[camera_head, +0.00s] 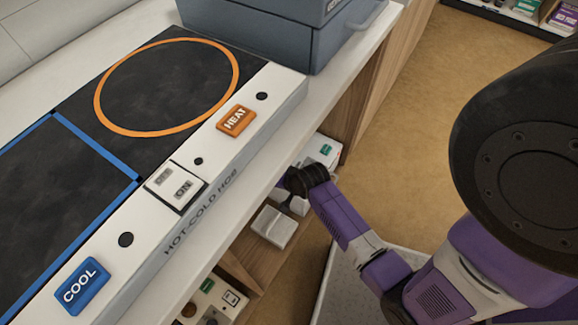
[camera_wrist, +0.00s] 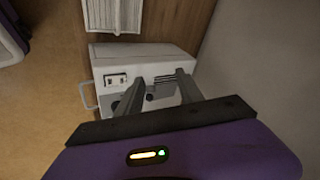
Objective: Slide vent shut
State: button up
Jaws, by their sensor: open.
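In the wrist view a white box-shaped unit (camera_wrist: 142,58) stands against a wooden panel. Its face has a small switch panel, a round dark spot and a dark slotted patch (camera_wrist: 163,90) that looks like a vent. My gripper (camera_wrist: 158,86) is open, with its two dark fingers apart in front of this face and nothing between them. The slotted patch lies between the fingers, and part of it is hidden. I cannot tell whether a finger touches it or how far any slider stands open. In the head view my arm reaches below the counter edge, and my fingertips are not clear there.
A hot-cold hob (camera_head: 235,165) sits on the counter above my arm, with a blue-grey case (camera_head: 265,35) behind it. In the wrist view, a white slatted piece (camera_wrist: 112,14) is behind the unit, and a wire handle (camera_wrist: 87,95) sticks out at its left. A grey wall (camera_wrist: 265,70) is close on the right.

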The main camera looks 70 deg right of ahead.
jog(key=d+f+m+g+y+b, duration=0.1)
jog(key=d+f+m+b, duration=0.15)
jog(key=d, duration=0.55)
jog(key=d+f+m+g+y+b, duration=0.1)
jog(key=d+m+b, duration=0.1)
jog(key=d+m, duration=0.35)
jog(key=shift+n, duration=0.9)
jog(key=b+x, duration=0.1)
jog(key=x, duration=0.1)
jog(key=d+b+x, duration=0.1)
jog(key=x, duration=0.2)
jog(key=b+x, duration=0.1)
jog(key=x, duration=0.1)
jog(key=shift+w+d+f, duration=0.1)
jog(key=shift+d+f, duration=0.15)
jog(key=shift+d, duration=0.05)
jog(key=shift+c, duration=0.4)
grip_shut()
